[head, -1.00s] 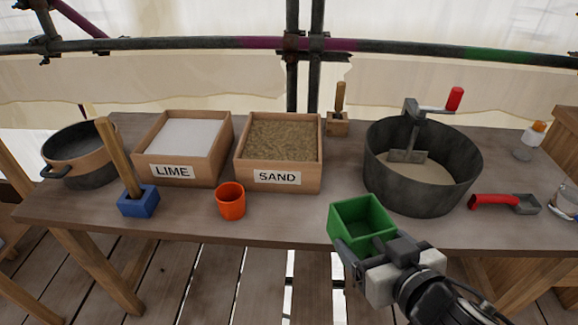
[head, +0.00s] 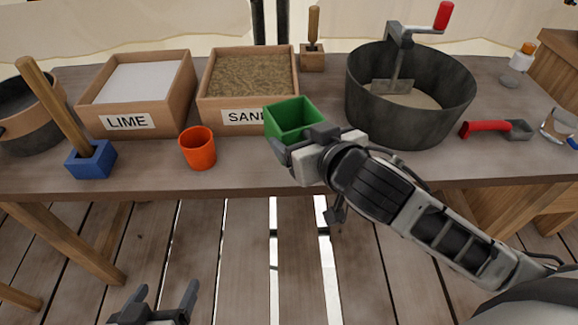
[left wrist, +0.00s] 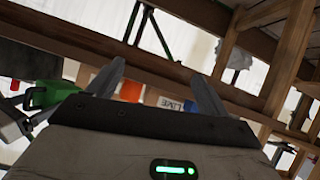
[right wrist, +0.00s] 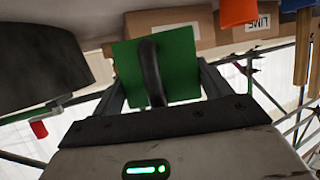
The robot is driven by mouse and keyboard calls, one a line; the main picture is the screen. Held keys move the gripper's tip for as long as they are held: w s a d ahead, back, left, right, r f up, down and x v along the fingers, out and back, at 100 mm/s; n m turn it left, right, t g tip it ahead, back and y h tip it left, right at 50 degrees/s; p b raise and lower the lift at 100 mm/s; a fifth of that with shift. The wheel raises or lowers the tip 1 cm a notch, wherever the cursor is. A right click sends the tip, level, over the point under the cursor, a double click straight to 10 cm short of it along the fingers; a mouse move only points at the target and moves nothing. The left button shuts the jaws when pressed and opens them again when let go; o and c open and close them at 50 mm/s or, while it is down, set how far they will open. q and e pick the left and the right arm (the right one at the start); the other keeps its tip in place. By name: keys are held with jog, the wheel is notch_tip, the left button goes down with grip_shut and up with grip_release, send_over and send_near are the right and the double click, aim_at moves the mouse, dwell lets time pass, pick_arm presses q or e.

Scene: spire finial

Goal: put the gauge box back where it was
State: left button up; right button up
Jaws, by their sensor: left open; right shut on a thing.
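The green gauge box (head: 291,117) is an open-topped box, held upright in front of the sand box in the head view. My right gripper (head: 298,152) is shut on it. In the right wrist view the green box (right wrist: 180,62) fills the space between the fingers, with a dark curved handle across it. Whether the box touches the bench is hard to tell. The green box (left wrist: 50,94) also shows at the left in the left wrist view. My left gripper (head: 158,300) is open and empty, low in front of the bench.
The orange cup (head: 198,148) and blue block with a wooden handle (head: 92,160) stand left of the green box. Behind are the lime box (head: 140,90) and sand box (head: 250,75). The mixing tub (head: 410,95) and red-handled scoop (head: 497,129) are right. Bench front is partly clear.

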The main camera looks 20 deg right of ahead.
jog(key=w+f, duration=0.1)
jog(key=w+a+f, duration=0.1)
jog(key=f, duration=0.1)
jog(key=w+f, duration=0.1)
jog(key=shift+w+a+f+b, duration=0.15)
jog(key=shift+a+f+b, duration=0.15)
jog(key=shift+b, duration=0.1)
notch_tip(320, 180, down, 2)
jog(key=shift+f+b, duration=0.25)
jog(key=shift+b, duration=0.1)
jog(key=shift+f, duration=0.35)
pick_arm(q)
jog(key=shift+f, duration=0.25)
pick_arm(e)
jog(key=shift+f, duration=0.15)
jog(key=o, duration=1.1)
jog(key=shift+c, duration=0.2)
pick_arm(q)
jog(key=shift+f, duration=0.1)
